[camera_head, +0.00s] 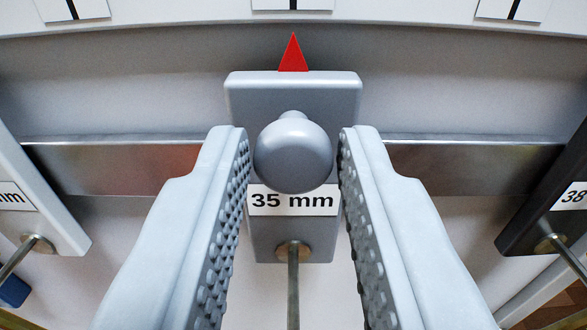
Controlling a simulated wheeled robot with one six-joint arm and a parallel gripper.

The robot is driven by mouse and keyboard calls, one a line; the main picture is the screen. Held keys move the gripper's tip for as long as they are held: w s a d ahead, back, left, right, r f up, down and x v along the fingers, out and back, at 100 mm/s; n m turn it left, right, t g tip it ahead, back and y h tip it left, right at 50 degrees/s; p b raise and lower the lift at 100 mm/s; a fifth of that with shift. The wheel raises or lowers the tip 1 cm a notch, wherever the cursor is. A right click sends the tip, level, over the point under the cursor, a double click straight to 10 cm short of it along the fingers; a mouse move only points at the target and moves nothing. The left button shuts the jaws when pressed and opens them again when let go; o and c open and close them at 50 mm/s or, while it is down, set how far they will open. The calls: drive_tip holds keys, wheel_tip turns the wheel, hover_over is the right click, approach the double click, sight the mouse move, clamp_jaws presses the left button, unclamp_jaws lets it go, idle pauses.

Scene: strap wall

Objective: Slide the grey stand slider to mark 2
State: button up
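The grey stand slider (245,100) sits on a metal rail in the middle of the camera view. It has a round grey knob (293,150), a "35 mm" label and a red pointer (293,55) on top. The pointer is in line with the black line of the middle white mark plate (293,4); the plate's number is cut off. My gripper (294,160) has one finger on each side of the knob, with a narrow gap showing on both sides. It is open and appears not to be touching the knob.
The metal rail (115,165) runs left and right, clear near the slider. A white slider (35,205) is at the left and a black one (545,215) at the right. Mark plates show at top left (72,10) and top right (515,8). A rod (293,290) extends below the slider.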

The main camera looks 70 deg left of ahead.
clamp_jaws()
drive_tip(key=s+a, duration=0.3)
drive_tip(key=s, duration=0.5)
drive_tip(key=shift+o, duration=2.4)
unclamp_jaws()
drive_tip(key=shift+d, duration=0.15)
drive_tip(key=v, duration=1.7)
drive_tip(key=shift+s, duration=0.1)
